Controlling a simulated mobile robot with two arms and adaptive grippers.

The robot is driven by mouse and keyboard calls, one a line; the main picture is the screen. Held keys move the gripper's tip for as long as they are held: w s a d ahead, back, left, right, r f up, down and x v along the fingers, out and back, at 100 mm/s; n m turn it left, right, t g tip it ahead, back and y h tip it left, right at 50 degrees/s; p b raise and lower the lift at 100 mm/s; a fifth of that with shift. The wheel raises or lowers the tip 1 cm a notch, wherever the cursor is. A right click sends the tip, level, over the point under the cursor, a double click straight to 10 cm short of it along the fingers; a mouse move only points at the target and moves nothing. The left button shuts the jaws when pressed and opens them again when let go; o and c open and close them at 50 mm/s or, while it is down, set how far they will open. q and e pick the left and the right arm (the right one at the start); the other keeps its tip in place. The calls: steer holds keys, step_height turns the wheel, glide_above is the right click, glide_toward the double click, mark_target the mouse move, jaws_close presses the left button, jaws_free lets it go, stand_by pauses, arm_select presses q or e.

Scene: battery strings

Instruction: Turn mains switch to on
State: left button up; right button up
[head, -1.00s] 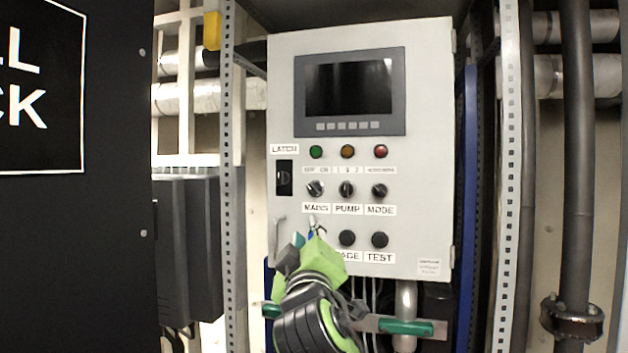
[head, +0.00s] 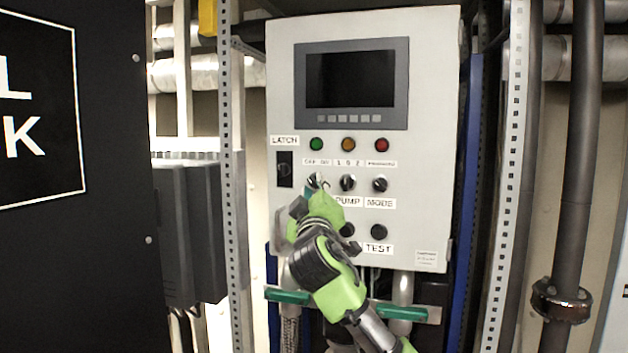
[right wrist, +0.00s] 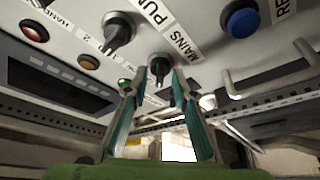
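The mains switch (head: 315,180) is a small black rotary knob at the left of the upper knob row on a light grey control box (head: 440,120). In the right wrist view the mains switch (right wrist: 160,66) is beside the MAINS label. My right gripper (right wrist: 159,80) is open, with its teal fingertips on either side of the knob and apart from each other. I cannot tell whether they touch it. In the head view the right gripper (head: 311,193) covers the MAINS label, and the knob's setting cannot be read clearly. My left gripper is not in view.
The pump knob (head: 347,183) and mode knob (head: 380,184) sit close to the right. A latch (head: 284,169) is at the left. A blue button (right wrist: 243,20) and a bar handle (right wrist: 268,84) are near the gripper. A screen (head: 350,79) is above.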

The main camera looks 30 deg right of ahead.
steer(key=shift+w+d, duration=0.1)
steer(key=shift+w, duration=0.05)
jaws_close()
